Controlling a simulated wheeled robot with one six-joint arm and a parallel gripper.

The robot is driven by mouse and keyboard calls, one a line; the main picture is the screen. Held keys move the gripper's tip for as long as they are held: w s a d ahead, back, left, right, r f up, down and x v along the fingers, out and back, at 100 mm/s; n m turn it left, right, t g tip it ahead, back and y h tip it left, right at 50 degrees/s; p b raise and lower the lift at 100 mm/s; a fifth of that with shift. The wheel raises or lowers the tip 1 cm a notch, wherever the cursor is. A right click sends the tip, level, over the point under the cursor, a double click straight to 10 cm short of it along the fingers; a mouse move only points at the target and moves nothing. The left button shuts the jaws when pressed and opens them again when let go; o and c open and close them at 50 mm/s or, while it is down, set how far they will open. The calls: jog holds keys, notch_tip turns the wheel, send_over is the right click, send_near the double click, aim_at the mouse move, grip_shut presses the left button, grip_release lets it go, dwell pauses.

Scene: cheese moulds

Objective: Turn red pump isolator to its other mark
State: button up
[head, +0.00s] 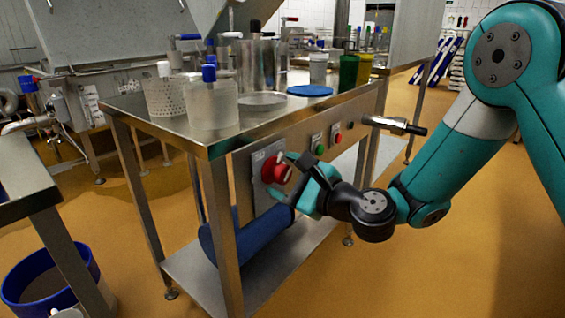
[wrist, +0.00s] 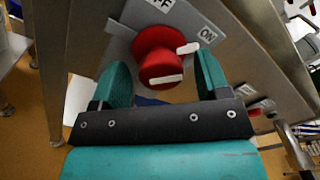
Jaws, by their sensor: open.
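The red pump isolator (head: 269,171) is a round red knob on a grey plate on the side of the steel table. In the wrist view the red isolator (wrist: 158,52) has two white marks; the one on its right edge lies towards the ON label (wrist: 208,35). The OFF label (wrist: 160,4) is partly cut off at the top. My gripper (head: 297,180) is close in front of the isolator. In the wrist view my gripper (wrist: 163,70) is open, with its teal fingers apart on either side of the knob. I cannot tell whether either finger touches it.
A green button (head: 319,149), a red button (head: 337,138) and a projecting metal handle (head: 396,125) are on the same panel, right of the isolator. A blue roll (head: 245,236) lies on the lower shelf (head: 290,262). Moulds stand on the tabletop (head: 190,128).

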jog(key=shift+w+a, duration=0.45)
jog(key=c, duration=0.9)
